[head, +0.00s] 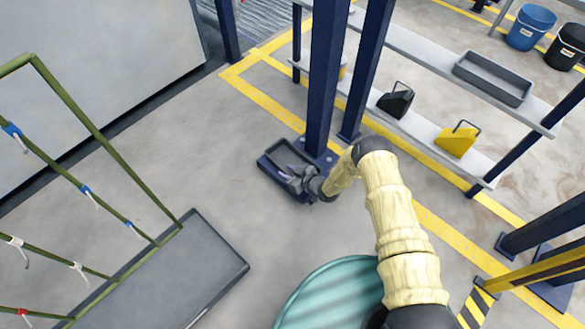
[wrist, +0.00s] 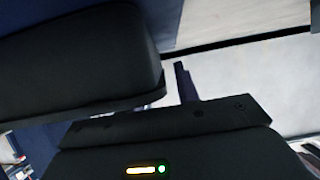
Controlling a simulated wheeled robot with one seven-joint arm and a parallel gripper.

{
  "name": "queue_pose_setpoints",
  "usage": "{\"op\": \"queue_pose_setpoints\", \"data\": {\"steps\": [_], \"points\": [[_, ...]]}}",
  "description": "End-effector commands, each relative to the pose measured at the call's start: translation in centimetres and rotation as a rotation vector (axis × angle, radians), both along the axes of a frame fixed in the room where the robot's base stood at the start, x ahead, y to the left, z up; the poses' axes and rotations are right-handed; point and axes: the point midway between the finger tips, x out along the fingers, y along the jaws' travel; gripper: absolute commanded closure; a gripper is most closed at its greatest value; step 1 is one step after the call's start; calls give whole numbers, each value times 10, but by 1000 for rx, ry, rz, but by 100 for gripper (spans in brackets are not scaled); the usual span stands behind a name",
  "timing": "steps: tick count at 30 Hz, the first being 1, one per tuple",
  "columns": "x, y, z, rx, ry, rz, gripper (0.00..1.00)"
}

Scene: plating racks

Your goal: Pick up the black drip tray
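A dark, shallow tray (head: 275,177) lies on the floor against the foot of a blue post in the head view. It looks blue-black, with a greyer inside. My gripper (head: 292,180) is low over its right part, with the fingers reaching over the tray. The picture is too small to show whether they touch it. In the wrist view, large dark shapes fill the left and bottom. I cannot tell tray from gripper parts there, nor how far apart the fingers are.
The blue post (head: 325,80) stands close behind the tray. A shelf (head: 420,50) at the right holds a grey tray (head: 492,79), with black and yellow containers lower down. A teal drum (head: 335,290) stands in front. A green rack (head: 105,130) is at left. Floor left of the tray is clear.

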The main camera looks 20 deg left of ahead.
Motion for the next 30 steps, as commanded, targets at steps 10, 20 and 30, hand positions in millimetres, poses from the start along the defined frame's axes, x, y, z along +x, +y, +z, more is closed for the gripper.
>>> {"op": "queue_pose_setpoints", "data": {"steps": [10, 20, 30], "points": [[4, 10, -5, 1, 2, -1, 69], [4, 10, -5, 0, 1, 0, 69], [4, 10, -5, 1, 0, -1, 100]]}}
